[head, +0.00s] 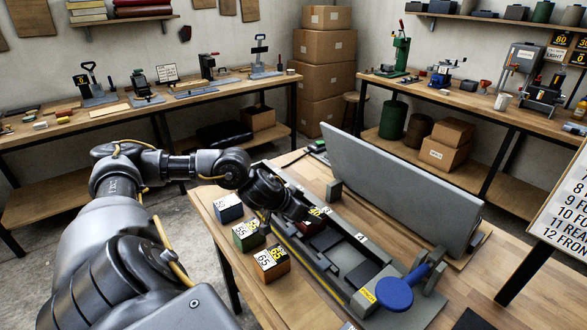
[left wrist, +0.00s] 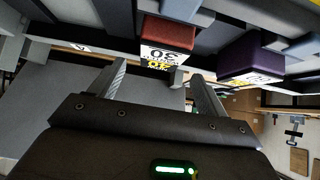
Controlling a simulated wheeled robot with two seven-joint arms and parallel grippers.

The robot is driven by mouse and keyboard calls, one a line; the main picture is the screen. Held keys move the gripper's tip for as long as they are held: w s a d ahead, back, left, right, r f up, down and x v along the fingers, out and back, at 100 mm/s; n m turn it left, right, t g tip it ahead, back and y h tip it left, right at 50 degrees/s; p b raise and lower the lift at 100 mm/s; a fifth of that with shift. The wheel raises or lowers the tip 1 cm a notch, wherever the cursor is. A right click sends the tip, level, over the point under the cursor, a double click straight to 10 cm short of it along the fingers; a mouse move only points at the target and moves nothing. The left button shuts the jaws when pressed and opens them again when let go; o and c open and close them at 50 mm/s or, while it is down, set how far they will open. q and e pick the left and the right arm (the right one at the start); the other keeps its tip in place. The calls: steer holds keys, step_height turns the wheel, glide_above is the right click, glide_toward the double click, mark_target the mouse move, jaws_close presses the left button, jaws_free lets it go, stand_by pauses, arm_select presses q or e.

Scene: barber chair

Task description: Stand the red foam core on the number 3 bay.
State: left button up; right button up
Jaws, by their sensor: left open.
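The red foam core (left wrist: 168,30) shows in the left wrist view with a white and yellow label reading 30 and 40, upside down in that view. In the head view a bit of it (head: 306,229) shows beside my left gripper (head: 298,208), in the long grey bay fixture (head: 347,256). My left gripper (left wrist: 160,85) is open, with the red core just beyond and between its fingertips. I cannot tell whether they touch. A dark purple core (left wrist: 250,55) stands beside it. The bay label 4 (head: 361,238) is visible; the number 3 label is not readable. My right gripper is out of view.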

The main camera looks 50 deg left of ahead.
arm_select(q)
steer(key=v, duration=0.6)
steer(key=shift+r, duration=0.15)
stand_by(0.3)
